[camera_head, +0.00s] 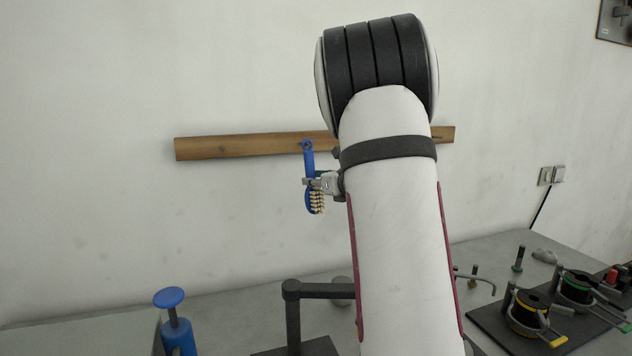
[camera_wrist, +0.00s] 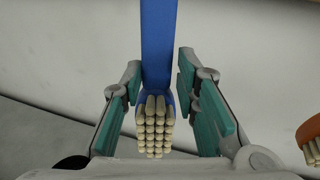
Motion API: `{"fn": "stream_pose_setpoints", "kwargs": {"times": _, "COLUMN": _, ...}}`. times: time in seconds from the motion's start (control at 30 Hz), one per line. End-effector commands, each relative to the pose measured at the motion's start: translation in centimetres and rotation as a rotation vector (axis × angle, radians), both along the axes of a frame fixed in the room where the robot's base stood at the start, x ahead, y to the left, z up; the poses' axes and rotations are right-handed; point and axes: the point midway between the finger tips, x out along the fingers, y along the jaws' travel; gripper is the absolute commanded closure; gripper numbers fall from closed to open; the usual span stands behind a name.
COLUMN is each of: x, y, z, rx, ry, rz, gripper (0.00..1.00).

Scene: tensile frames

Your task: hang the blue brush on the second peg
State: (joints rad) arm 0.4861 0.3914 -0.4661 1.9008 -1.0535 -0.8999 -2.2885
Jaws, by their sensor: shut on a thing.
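The blue brush (camera_head: 309,160) hangs upright in front of the wooden rail (camera_head: 240,147) on the wall, its pale bristles low and its holed end up. The holed end overlaps the rail in the head view; I cannot tell whether a peg passes through the hole. My gripper (camera_head: 313,183) is shut on the brush around the lower handle, just above the bristles. In the wrist view the blue brush (camera_wrist: 158,45) runs up between the fingers of my gripper (camera_wrist: 160,75). My arm hides part of the rail, and the pegs are hard to make out.
An orange-backed brush (camera_wrist: 313,135) shows at the right edge of the wrist view. Below the rail, the grey bench holds a blue-topped tool (camera_head: 169,298), a dark stand (camera_head: 293,315) and spools (camera_head: 528,312).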

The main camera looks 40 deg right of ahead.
Motion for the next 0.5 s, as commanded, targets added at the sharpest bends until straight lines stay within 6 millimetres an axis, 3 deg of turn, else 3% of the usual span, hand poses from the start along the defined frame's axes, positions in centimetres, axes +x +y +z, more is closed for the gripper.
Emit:
{"fn": "stream_pose_setpoints", "kwargs": {"times": 0.1, "x": 0.01, "y": 0.01, "z": 0.02, "rx": 0.000, "ry": 0.000, "rz": 0.000, "gripper": 1.00}}
{"fn": "stream_pose_setpoints", "kwargs": {"times": 0.13, "x": 0.00, "y": 0.01, "z": 0.01, "rx": 0.000, "ry": 0.000, "rz": 0.000, "gripper": 0.67}}
{"fn": "stream_pose_setpoints", "kwargs": {"times": 0.2, "x": 0.00, "y": 0.01, "z": 0.01, "rx": 0.000, "ry": 0.000, "rz": 0.000, "gripper": 0.52}}
{"fn": "stream_pose_setpoints", "kwargs": {"times": 0.5, "x": -0.02, "y": 0.01, "z": -0.04, "rx": 0.000, "ry": 0.001, "rz": 0.000, "gripper": 0.48}}
